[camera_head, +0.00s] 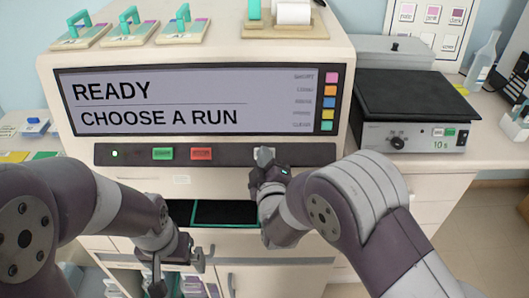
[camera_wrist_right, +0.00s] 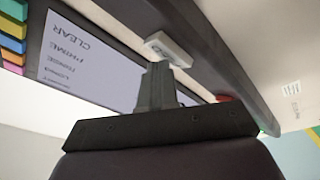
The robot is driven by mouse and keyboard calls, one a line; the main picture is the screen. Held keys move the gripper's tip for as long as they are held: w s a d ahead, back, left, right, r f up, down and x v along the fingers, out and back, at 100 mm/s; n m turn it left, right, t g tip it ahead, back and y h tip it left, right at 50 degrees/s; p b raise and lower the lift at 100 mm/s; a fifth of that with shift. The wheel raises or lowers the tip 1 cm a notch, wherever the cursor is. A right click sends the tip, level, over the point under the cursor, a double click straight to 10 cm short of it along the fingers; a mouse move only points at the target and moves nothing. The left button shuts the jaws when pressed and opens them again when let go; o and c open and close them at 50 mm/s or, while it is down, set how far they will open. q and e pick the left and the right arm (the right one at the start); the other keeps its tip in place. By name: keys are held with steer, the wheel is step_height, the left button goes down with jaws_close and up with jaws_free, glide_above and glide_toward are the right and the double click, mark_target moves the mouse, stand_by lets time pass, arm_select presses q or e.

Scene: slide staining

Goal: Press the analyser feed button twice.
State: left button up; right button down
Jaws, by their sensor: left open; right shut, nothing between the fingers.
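The analyser (camera_head: 210,60) has a display (camera_head: 180,98) reading "READY" and "CHOOSE A RUN". On the dark strip below it are a green button (camera_head: 162,154), a red button (camera_head: 201,154) and a pale button (camera_head: 264,152), whose label I cannot read. My right gripper (camera_head: 265,163) is shut and empty, its tips at the pale button. In the right wrist view the closed fingers (camera_wrist_right: 160,75) point at the pale button (camera_wrist_right: 169,49); I cannot tell whether they touch it. My left gripper (camera_head: 180,268) is open and empty, low in front of the analyser.
A dark open slot (camera_head: 225,212) lies below the strip, between my arms. A hotplate-like device (camera_head: 415,100) stands right of the analyser. Several green-handled racks (camera_head: 183,28) and a paper roll (camera_head: 293,12) are on top. A glass bottle (camera_head: 483,62) stands at the back right.

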steer(key=shift+s+r, duration=0.45)
steer(key=shift+p, duration=0.35)
steer(key=s+r+p, duration=0.3)
steer(key=shift+s+r, duration=0.25)
stand_by(0.5)
